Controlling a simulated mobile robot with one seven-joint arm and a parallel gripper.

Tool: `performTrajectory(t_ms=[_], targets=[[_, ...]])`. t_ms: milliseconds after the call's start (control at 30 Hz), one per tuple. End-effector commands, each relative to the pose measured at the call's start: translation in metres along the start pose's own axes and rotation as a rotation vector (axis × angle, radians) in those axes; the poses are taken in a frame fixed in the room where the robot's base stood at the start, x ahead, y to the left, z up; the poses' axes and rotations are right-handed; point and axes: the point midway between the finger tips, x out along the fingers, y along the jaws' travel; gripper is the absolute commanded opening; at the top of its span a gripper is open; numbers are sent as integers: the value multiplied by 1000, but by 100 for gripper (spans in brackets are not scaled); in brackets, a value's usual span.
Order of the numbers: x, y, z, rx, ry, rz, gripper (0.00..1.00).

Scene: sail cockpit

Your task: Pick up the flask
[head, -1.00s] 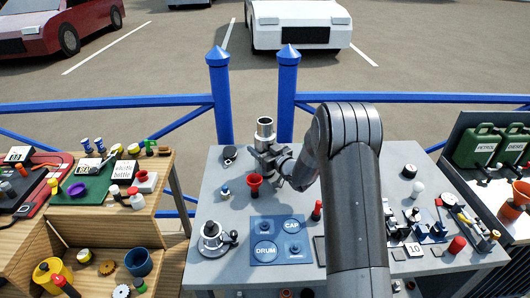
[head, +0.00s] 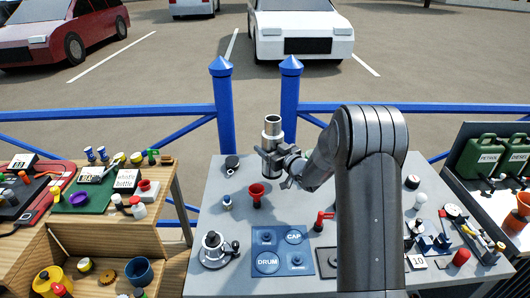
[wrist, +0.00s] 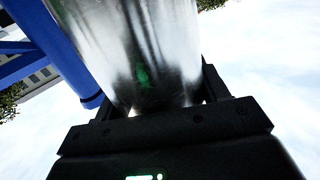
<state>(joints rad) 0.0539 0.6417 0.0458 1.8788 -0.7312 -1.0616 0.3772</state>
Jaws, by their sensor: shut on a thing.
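The flask (head: 272,128) is a shiny silver cylinder, upright at the far edge of the grey table in the head view. My gripper (head: 272,155) is shut around its lower part, and the flask appears raised above the table top. In the wrist view the flask (wrist: 135,45) fills the upper middle as a large metal body between the jaws (wrist: 160,115). Its lower end is partly hidden by my gripper.
The grey table (head: 215,190) holds a red funnel (head: 256,192), a blue DRUM/CAP board (head: 281,252) and a silver winch-like piece (head: 213,246). A blue fence post (head: 290,105) stands close behind the flask. A wooden shelf (head: 150,205) is at left.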

Motion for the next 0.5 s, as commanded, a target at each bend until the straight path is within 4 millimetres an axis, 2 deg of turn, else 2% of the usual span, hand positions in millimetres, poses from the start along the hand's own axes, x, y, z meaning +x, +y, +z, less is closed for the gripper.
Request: performTrajectory(t_ms=[100, 500], targets=[[-12, 9, -12, -3, 5, 0, 30], [-50, 33, -38, -3, 5, 0, 30]])
